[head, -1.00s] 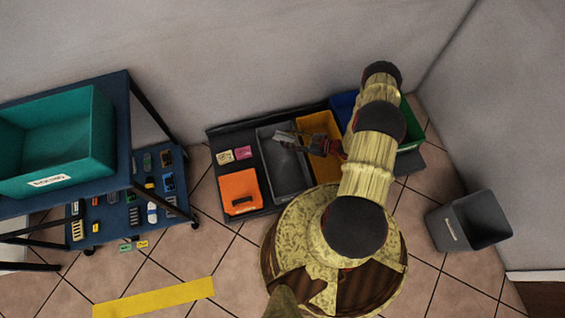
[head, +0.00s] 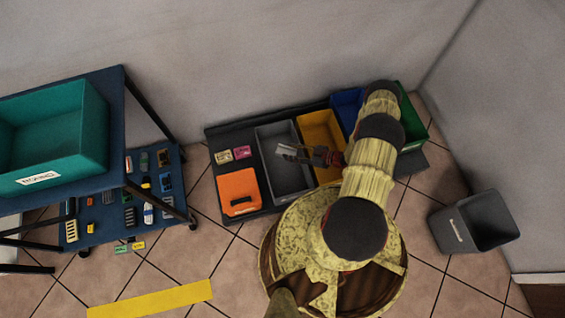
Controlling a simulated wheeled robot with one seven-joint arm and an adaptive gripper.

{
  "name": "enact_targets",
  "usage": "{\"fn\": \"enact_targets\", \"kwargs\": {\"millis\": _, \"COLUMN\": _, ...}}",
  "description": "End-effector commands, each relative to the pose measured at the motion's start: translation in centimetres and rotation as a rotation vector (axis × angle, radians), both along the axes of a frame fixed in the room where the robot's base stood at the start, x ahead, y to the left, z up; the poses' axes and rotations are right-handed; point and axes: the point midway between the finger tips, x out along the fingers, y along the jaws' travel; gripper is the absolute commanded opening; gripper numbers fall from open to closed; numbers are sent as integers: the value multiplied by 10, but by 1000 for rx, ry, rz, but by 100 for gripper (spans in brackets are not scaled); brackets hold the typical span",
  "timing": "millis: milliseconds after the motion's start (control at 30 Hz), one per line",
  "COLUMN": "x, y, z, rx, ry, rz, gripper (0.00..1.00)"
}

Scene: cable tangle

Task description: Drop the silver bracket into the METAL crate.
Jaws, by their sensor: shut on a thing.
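My gripper (head: 316,156) is shut on the silver bracket (head: 287,150), a small pale piece at its fingertips. The bracket shows over the grey crate (head: 277,130), which stands between the orange box and the yellow crate. I cannot tell how high above the crate's floor the bracket is. No label is readable on the grey crate, so its METAL marking is not visible here. My arm comes in from the right.
The orange box (head: 239,192) is left of the grey crate; the yellow crate (head: 320,131), blue crate (head: 347,103) and green crate (head: 411,128) are to its right. A grey bin (head: 474,222) stands at right. A cart (head: 118,110) with a teal bin (head: 53,138) is at left.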

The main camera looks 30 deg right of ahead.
Motion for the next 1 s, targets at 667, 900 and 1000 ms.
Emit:
{"fn": "enact_targets", "kwargs": {"millis": 667, "x": 1, "y": -1, "z": 0, "rx": -1, "ry": -1, "rz": -1, "gripper": 60}}
{"fn": "enact_targets", "kwargs": {"millis": 900, "x": 0, "y": -1, "z": 0, "rx": -1, "ry": -1, "rz": -1, "gripper": 60}}
{"fn": "enact_targets", "kwargs": {"millis": 1000, "x": -2, "y": -5, "z": 1, "rx": -1, "ry": -1, "rz": -3, "gripper": 60}}
